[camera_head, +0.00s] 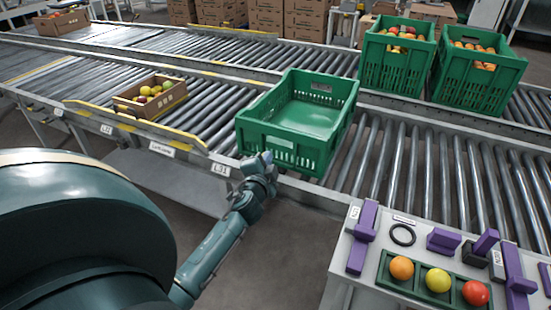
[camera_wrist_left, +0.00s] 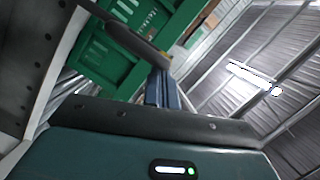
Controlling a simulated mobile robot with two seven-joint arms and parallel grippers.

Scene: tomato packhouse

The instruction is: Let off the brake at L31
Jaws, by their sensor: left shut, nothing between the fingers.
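The L31 label (camera_head: 220,169) is a white plate on the near rail of the roller conveyor. My left gripper (camera_head: 265,158) is just right of the label, in front of the near side of an empty green crate (camera_head: 295,148). The gripper is shut, with nothing seen held in it. I cannot make out a brake lever at L31; my gripper and wrist cover part of the rail there. In the left wrist view the green crate (camera_wrist_left: 98,60) stands close behind the fingers. I cannot tell whether the gripper touches the rail or crate. My right gripper is not in view.
A cardboard box of fruit (camera_head: 150,97) sits on the rollers to the left, beside a yellow guide (camera_head: 135,122). Two green crates with fruit (camera_head: 397,58) (camera_head: 478,72) stand at the back right. A bench (camera_head: 350,262) with purple blocks and fruit is at the front right.

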